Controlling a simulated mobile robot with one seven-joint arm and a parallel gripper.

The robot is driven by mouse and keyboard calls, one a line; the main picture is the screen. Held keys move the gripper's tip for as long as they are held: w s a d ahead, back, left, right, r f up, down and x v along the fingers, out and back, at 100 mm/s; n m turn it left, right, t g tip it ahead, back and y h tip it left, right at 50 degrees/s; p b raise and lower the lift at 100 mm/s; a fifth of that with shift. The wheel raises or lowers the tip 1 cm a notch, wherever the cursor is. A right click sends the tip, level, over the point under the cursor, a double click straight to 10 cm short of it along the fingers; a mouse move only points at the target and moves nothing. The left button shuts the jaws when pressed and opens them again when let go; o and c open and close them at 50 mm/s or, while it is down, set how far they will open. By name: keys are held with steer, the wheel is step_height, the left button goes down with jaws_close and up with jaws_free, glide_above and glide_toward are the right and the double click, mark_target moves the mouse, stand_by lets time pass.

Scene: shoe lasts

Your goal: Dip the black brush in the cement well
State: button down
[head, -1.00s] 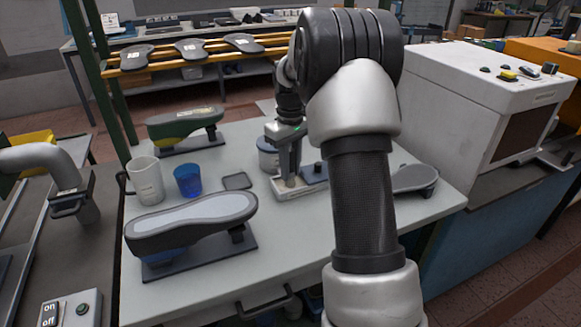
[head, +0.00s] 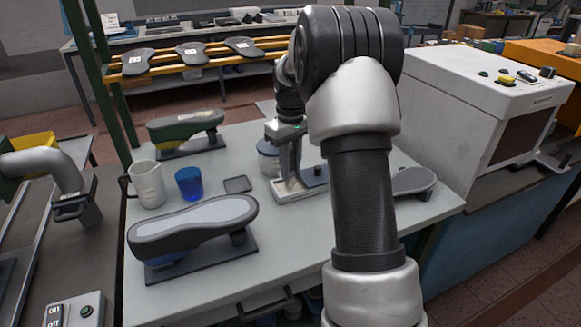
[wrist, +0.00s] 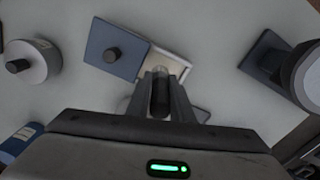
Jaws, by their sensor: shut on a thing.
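In the wrist view my gripper (wrist: 160,92) is shut on the dark handle of the black brush (wrist: 160,90), which stands between the fingers. The cement well (wrist: 172,66) is a pale, shallow box just beyond the fingertips. A blue lid (wrist: 115,50) with a black knob covers or lies beside its left part. In the head view my gripper (head: 289,150) points down over the well (head: 298,190), whose blue lid (head: 313,175) shows on the right. The brush tip is hidden, so I cannot tell whether it touches the cement.
A round lidded pot (wrist: 28,62) stands close to the well. A white cup (head: 147,184), a blue cup (head: 189,183) and a small dark tray (head: 237,184) stand to the left. Shoe lasts on stands (head: 190,226) take up the front left.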

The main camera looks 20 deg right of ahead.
mark_target(291, 148)
steer(key=shift+r+p, duration=1.95)
steer(key=shift+r, duration=0.75)
steer(key=shift+f, duration=0.1)
